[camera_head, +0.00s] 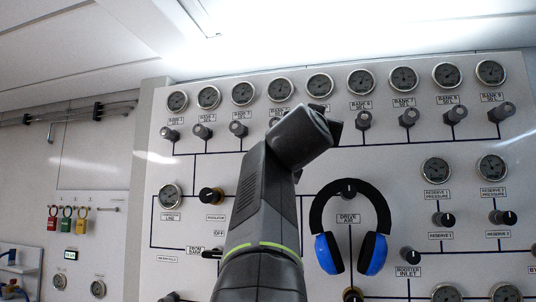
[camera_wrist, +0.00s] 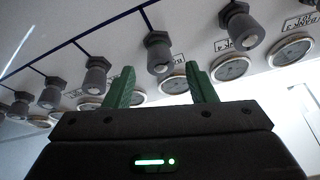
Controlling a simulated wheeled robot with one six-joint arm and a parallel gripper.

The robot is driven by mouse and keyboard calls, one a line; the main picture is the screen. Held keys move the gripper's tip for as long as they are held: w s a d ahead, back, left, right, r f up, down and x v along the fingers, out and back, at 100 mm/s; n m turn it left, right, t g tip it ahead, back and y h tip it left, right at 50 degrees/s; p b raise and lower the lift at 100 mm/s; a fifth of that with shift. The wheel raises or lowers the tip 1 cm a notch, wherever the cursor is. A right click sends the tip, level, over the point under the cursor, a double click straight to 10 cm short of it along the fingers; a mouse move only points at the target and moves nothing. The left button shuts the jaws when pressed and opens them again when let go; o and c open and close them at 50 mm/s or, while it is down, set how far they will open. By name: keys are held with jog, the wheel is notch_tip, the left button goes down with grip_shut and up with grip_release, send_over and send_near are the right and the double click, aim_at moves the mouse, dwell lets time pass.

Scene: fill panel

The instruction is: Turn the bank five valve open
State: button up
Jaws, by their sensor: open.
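The bank five valve, a dark knob (camera_wrist: 158,52), shows in the wrist view just beyond and between my fingertips. I cannot tell exactly how far the knob is from the tips. In the head view my wrist covers this knob and the fingers; the fifth gauge (camera_head: 320,84) shows above it.
Similar knobs stand close on both sides, including bank four's (camera_wrist: 238,28) and bank six's (camera_head: 363,120). Blue-and-black headphones (camera_head: 374,254) hang on the panel (camera_head: 310,215) below right of my wrist. Colored padlocks (camera_head: 67,218) hang on the left wall.

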jog(key=p+x, duration=0.1)
jog(key=x, duration=0.2)
jog(key=shift+w+r, duration=0.1)
jog(key=shift+w, duration=0.15)
jog(key=c, duration=1)
jog(key=shift+o, duration=0.2)
